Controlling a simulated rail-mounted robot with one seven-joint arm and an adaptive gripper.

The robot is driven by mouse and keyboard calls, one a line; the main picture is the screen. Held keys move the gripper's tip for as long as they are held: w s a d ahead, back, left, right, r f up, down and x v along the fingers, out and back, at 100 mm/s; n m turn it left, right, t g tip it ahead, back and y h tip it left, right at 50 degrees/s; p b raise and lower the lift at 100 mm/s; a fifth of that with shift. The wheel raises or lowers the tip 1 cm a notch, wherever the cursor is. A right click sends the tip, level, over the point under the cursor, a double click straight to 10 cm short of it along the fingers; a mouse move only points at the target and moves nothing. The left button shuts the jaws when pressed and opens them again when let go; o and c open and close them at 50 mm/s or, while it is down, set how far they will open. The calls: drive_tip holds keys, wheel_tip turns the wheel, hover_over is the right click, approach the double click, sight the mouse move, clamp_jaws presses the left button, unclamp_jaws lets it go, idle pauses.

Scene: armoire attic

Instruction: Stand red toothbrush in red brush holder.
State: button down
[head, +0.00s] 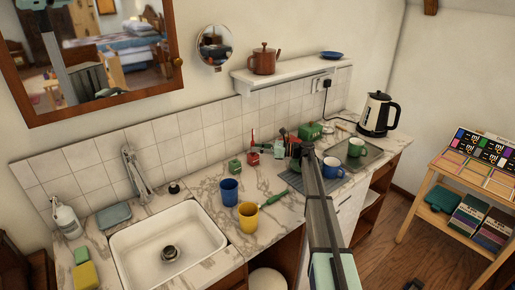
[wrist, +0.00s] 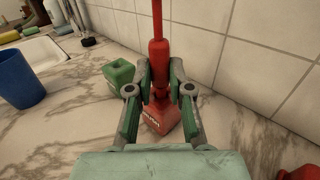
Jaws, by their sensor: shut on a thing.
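The red toothbrush (wrist: 157,52) stands upright in the wrist view, with my gripper (wrist: 160,90) shut on the lower part of its handle. The red brush holder (wrist: 162,121), a small block with pale lettering, stands on the marble counter directly below the fingers. The handle's lower end is at or just over the holder's top; the fingers hide whether it is inside. In the head view the toothbrush (head: 253,137) and red holder (head: 253,158) show small near the tiled wall, with my gripper (head: 266,148) at their right.
A green holder (wrist: 118,74) stands close at the left of the red one. A blue cup (wrist: 17,78) and a yellow mug (head: 248,216) stand nearer the sink (head: 168,240). A red pot of brushes (head: 279,150) is at the right. The tiled wall is close behind.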

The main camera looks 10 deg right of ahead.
drive_tip(key=c, duration=1)
unclamp_jaws()
wheel_tip(320, 180, up, 10)
drive_tip(key=shift+d, duration=0.1)
